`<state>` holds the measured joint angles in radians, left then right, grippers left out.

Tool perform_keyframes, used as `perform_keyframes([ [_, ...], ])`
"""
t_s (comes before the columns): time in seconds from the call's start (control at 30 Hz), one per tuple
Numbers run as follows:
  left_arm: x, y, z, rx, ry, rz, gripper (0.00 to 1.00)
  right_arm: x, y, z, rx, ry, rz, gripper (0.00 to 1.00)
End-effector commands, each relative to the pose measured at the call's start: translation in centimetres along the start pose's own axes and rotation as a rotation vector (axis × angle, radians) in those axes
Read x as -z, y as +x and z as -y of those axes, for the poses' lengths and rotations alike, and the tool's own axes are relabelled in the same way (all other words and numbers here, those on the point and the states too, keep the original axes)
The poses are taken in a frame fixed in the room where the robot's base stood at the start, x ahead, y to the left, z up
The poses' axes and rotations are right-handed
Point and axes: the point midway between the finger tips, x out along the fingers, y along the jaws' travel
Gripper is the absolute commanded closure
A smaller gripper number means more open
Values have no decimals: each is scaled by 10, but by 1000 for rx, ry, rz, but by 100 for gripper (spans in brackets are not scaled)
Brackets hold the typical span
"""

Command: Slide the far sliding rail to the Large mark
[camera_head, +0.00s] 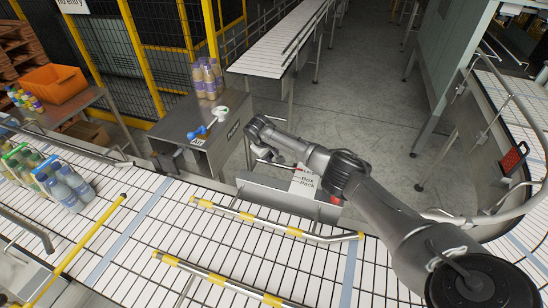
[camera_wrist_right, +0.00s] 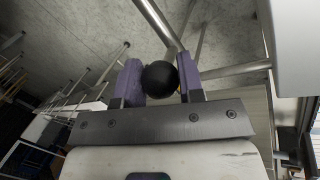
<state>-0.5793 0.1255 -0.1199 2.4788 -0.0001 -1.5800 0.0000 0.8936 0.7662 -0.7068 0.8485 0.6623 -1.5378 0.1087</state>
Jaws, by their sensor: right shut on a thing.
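The far sliding rail (camera_head: 272,223) is a steel bar with yellow bands, lying across the white slatted conveyor. A second banded rail (camera_head: 222,281) lies nearer to me. My right arm reaches over the conveyor's far side, with its gripper (camera_head: 272,160) beyond the far edge. In the right wrist view, the two purple fingers of the gripper (camera_wrist_right: 160,82) are shut on a round black knob (camera_wrist_right: 159,79). A steel rod runs up behind the knob. Its link to the far rail is not visible. I cannot make out a Large mark. My left gripper is out of view.
Bottles (camera_head: 62,185) stand on the conveyor at the left. A metal cabinet (camera_head: 205,130) with bottles and a blue-and-white tool (camera_head: 208,123) stands beyond it. A white Box Pack sign (camera_head: 304,183) is close to my right gripper. Open floor lies behind.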

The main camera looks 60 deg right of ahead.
Motion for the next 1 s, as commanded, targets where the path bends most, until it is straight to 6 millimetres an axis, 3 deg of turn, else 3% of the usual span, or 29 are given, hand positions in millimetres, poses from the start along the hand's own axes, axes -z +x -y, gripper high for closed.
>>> perform_keyframes([
  [0.13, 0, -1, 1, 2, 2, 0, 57, -1, 0, 0, 0, -2, 3, 100],
  [0.17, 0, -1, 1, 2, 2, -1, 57, -1, 0, 1, 0, -2, 3, 63],
  [0.4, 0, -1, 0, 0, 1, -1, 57, -1, 0, 0, 0, -1, 2, 40],
  [0.77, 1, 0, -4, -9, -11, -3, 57, 0, -7, 0, 1, -1, 0, 39],
  [1.0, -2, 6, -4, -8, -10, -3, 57, 1, -46, 0, 1, -1, -3, 39],
])
